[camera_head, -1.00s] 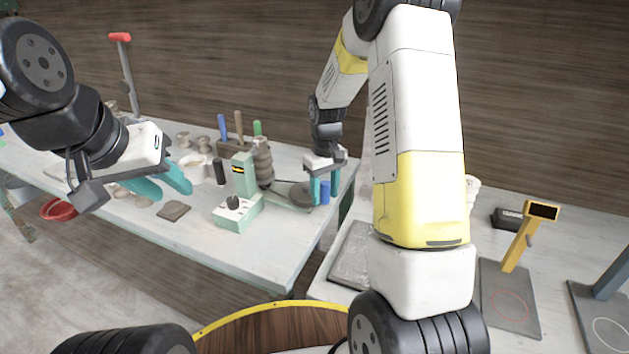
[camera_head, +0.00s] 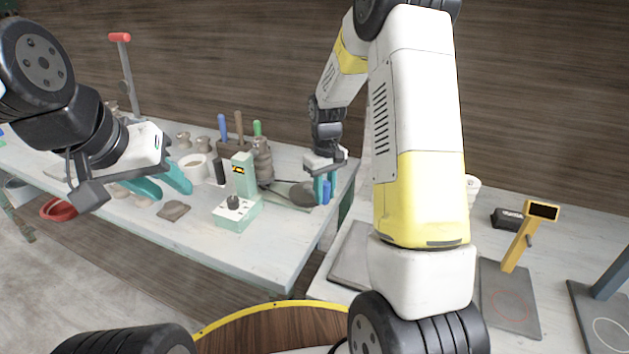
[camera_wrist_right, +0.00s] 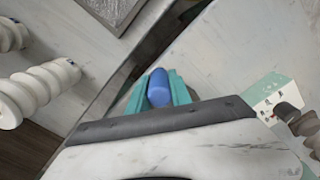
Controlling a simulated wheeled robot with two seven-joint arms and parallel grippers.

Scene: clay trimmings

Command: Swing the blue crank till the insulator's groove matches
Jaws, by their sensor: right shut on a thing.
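The blue crank handle (camera_head: 327,190) is at the right end of the teal bench device. My right gripper (camera_head: 321,187) is shut on it. In the right wrist view the blue handle (camera_wrist_right: 159,87) stands between the two teal fingers (camera_wrist_right: 158,95). A brown ribbed insulator (camera_head: 262,160) stands upright behind the teal post (camera_head: 243,174), which has a small black and yellow display (camera_head: 238,170). The groove match cannot be read at this size. My left gripper (camera_head: 162,183) is open and empty above the left part of the bench.
A flat brown clay piece (camera_head: 173,210) lies near the bench's front edge. A white ring-shaped vessel (camera_head: 193,167) and a tool rack (camera_head: 232,146) stand behind. A yellow stand (camera_head: 521,236) is on the right table. White ribbed insulators (camera_wrist_right: 38,88) show in the right wrist view.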

